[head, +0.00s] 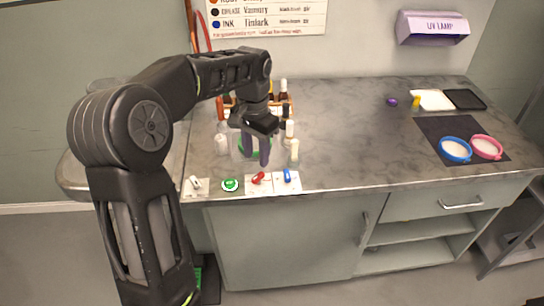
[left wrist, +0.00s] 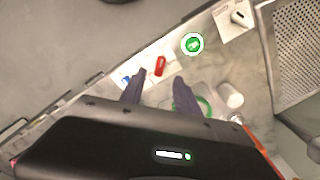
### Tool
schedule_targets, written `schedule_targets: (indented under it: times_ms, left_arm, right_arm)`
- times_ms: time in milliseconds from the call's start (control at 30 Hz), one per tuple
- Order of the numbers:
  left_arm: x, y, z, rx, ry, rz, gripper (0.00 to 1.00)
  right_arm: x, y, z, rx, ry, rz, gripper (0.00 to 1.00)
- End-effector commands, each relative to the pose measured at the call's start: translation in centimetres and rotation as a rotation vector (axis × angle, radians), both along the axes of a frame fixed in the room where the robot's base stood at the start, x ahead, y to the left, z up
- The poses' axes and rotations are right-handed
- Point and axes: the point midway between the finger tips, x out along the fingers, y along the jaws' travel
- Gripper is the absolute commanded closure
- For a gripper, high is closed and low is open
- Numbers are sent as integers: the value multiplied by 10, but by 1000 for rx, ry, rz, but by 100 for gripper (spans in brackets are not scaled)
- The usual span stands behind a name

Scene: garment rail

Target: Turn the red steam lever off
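The red steam lever (head: 258,178) sits on a white plate at the front edge of the counter, between a green round button and a blue lever. It also shows in the left wrist view (left wrist: 160,66), ahead of my fingertips. My left gripper (head: 255,162) is above the counter, just behind the red lever in the head view. Its two dark fingers (left wrist: 158,76) are apart with nothing between them. The fingers do not appear to touch the lever. My right gripper is in neither view.
The blue lever (head: 288,175), green button (head: 230,185) and a white plate with a black-and-white switch (head: 194,184) line the front edge. Several bottles (head: 290,130) stand behind my gripper. The middle counter is clear.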

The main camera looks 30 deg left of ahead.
Motion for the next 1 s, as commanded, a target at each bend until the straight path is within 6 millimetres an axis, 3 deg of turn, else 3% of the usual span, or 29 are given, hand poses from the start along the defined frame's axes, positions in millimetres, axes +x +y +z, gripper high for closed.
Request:
schedule_targets:
  times_ms: [533,1000]
  left_arm:
    - [-2,0,-5,0,7,-1,62]
    - [-2,0,-67,0,8,-1,62]
  right_arm:
    - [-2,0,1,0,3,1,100]
    - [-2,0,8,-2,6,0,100]
